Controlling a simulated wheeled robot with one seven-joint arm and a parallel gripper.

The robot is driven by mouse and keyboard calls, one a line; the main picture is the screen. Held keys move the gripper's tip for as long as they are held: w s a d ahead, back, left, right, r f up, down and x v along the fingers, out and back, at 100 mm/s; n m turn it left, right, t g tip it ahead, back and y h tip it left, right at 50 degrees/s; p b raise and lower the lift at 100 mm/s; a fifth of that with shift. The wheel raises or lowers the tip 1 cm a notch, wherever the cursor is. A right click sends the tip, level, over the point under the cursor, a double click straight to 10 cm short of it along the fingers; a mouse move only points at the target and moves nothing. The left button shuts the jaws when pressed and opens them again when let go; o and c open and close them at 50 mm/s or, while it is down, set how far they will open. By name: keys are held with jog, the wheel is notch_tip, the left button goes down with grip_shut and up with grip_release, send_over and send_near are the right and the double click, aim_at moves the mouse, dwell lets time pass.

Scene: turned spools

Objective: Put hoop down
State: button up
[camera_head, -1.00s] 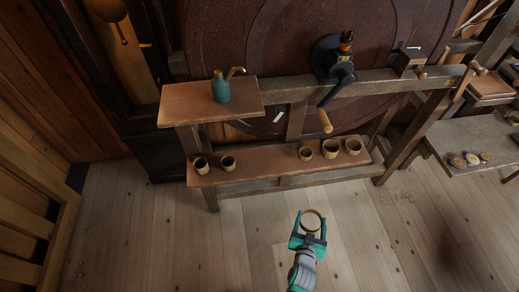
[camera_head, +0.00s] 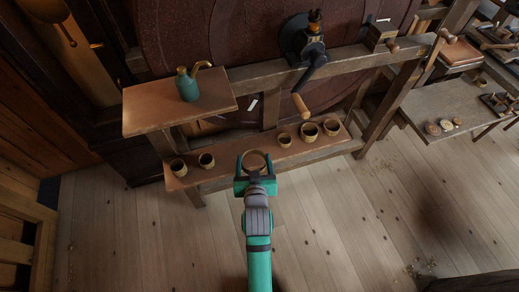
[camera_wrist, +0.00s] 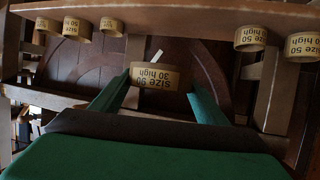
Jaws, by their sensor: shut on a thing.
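My gripper (camera_head: 255,172) is shut on a tan hoop (camera_head: 256,152) and holds it in front of the lower shelf board (camera_head: 228,168). In the wrist view the hoop (camera_wrist: 155,75) sits between the two green fingers, its label upside down and reading about "size 90 30 high". The hoop lines up with the gap between two hoops at the left of the shelf (camera_head: 206,160) and three at the right (camera_head: 309,132). In the wrist view it shows apart from the shelf board (camera_wrist: 180,14). Its exact height above the board is hard to tell.
A higher shelf (camera_head: 150,112) with a teal oil can (camera_head: 188,88) stands at the left. A crank handle (camera_head: 300,106) hangs over the right part of the lower shelf. A side bench (camera_head: 460,100) with small round pieces is at the right. The gap between the hoop groups is clear.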

jog(key=shift+r, duration=0.5)
send_over(259, 146)
jog(key=s, duration=0.3)
jog(key=f, duration=0.8)
jog(key=shift+s+f, duration=0.1)
jog(key=shift+s, duration=0.1)
jog(key=shift+w+d+f, duration=0.1)
jog(key=shift+w+f, duration=0.55)
jog(key=shift+f, duration=1.65)
jog(key=shift+f, duration=0.15)
jog(key=o, duration=1)
